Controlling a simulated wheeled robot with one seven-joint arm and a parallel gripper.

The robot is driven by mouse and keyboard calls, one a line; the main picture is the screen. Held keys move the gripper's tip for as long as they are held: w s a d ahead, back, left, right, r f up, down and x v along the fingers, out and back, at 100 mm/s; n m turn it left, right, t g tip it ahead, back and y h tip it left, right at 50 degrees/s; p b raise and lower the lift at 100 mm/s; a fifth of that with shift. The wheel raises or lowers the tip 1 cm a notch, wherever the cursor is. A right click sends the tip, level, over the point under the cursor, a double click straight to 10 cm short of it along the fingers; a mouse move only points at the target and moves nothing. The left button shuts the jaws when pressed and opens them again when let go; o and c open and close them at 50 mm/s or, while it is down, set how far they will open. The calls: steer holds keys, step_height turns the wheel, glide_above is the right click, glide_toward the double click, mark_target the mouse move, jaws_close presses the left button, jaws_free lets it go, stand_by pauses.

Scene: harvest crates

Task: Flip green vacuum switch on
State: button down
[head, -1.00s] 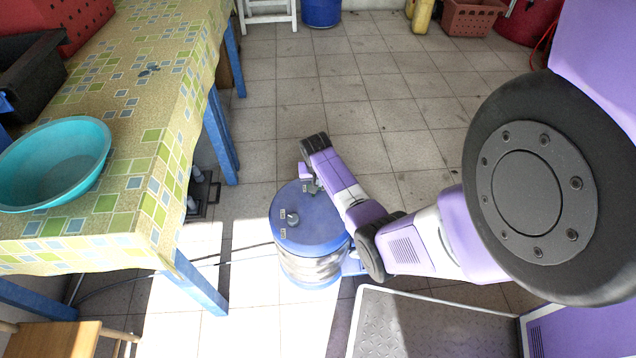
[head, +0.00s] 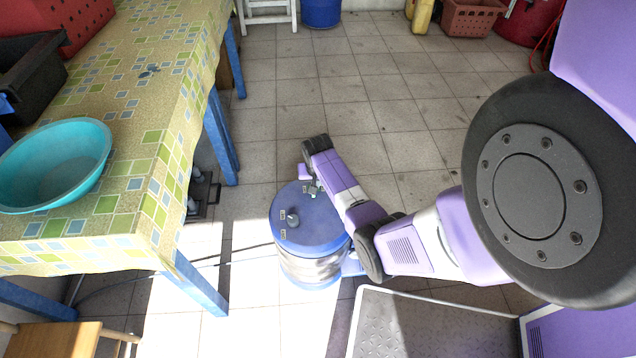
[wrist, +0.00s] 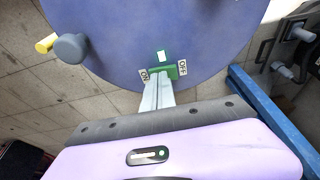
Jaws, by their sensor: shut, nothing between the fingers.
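The vacuum (head: 316,215) is a round drum with a blue lid and a shiny body, standing on the floor. In the wrist view its blue lid (wrist: 120,20) carries a green switch (wrist: 178,67) with a small pale piece at its middle. An ON label (wrist: 145,75) lies to its left and an OFF label (wrist: 194,55) to its right. My gripper (wrist: 160,80) is shut and empty, with its fingertips right at the switch's near edge; I cannot tell whether they touch. Which way the switch is set is unclear. In the head view my wrist partly hides the switch.
A grey knob (wrist: 72,47) stands on the lid left of the switch. A table (head: 160,130) with blue legs and a teal bowl (head: 60,160) is to the left. A wooden chair (head: 60,340) is at the lower left. The tiled floor (head: 370,100) beyond the vacuum is clear.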

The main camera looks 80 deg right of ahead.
steer(key=shift+w+a+r, duration=0.1)
steer(key=shift+w+r, duration=0.05)
steer(key=shift+w, duration=0.15)
steer(key=shift+r, duration=0.1)
steer(key=shift+r+p, duration=0.6)
steer(key=shift+p, duration=0.1)
steer(key=r+p, duration=0.3)
steer(key=shift+s+r, duration=0.2)
steer(key=shift+r, duration=0.1)
steer(key=s+p+v, duration=0.1)
steer(key=s+v, duration=0.1)
steer(key=v, duration=0.6)
steer(key=shift+r+p, duration=0.35)
